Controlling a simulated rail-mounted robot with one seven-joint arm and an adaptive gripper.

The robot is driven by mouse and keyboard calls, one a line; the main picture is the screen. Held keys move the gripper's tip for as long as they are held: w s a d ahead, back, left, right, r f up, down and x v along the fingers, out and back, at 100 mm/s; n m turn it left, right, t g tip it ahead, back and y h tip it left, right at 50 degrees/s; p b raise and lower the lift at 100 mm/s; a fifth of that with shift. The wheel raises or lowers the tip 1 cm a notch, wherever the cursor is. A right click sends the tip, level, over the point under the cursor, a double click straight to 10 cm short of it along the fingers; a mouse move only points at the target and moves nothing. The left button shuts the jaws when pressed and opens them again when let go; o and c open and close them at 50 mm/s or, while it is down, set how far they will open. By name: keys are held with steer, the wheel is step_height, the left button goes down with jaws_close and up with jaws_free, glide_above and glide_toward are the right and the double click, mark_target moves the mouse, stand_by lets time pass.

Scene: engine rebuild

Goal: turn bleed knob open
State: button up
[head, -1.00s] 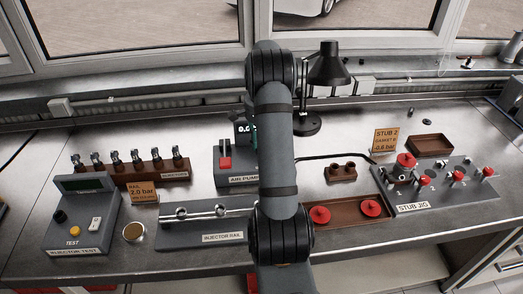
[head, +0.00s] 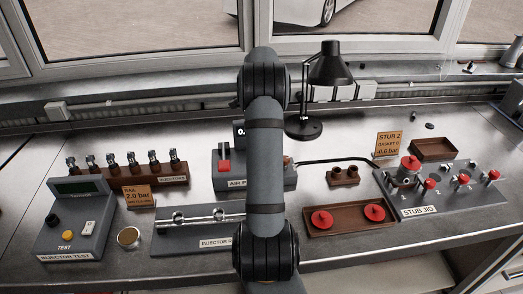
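The air pump (head: 224,184) is a grey box at the middle of the bench, with a red block (head: 224,167) on its left part and a dark gauge display behind. My arm (head: 265,150) stands in front of it and covers its middle. A small reddish-brown piece (head: 287,161) shows at the pump's right end, beside a black hose. I cannot tell whether this is the bleed knob; no knob is labelled so. My gripper is not visible; it seems hidden behind my arm.
The stub jig (head: 428,212) with several red knobs stands at the right. A brown tray (head: 343,230) with two red caps lies left of it. The injector rail (head: 175,241) and injector test box (head: 72,240) are at the left. A black lamp (head: 304,127) stands behind the pump.

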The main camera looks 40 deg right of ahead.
stand_by(0.4)
steer(key=shift+d, duration=0.1)
steer(key=o, duration=1.1)
steer(key=shift+o, duration=0.3)
steer(key=shift+r, duration=0.15)
step_height(320, 180, up, 12)
steer(key=shift+f, duration=0.2)
step_height(320, 180, down, 12)
stand_by(0.4)
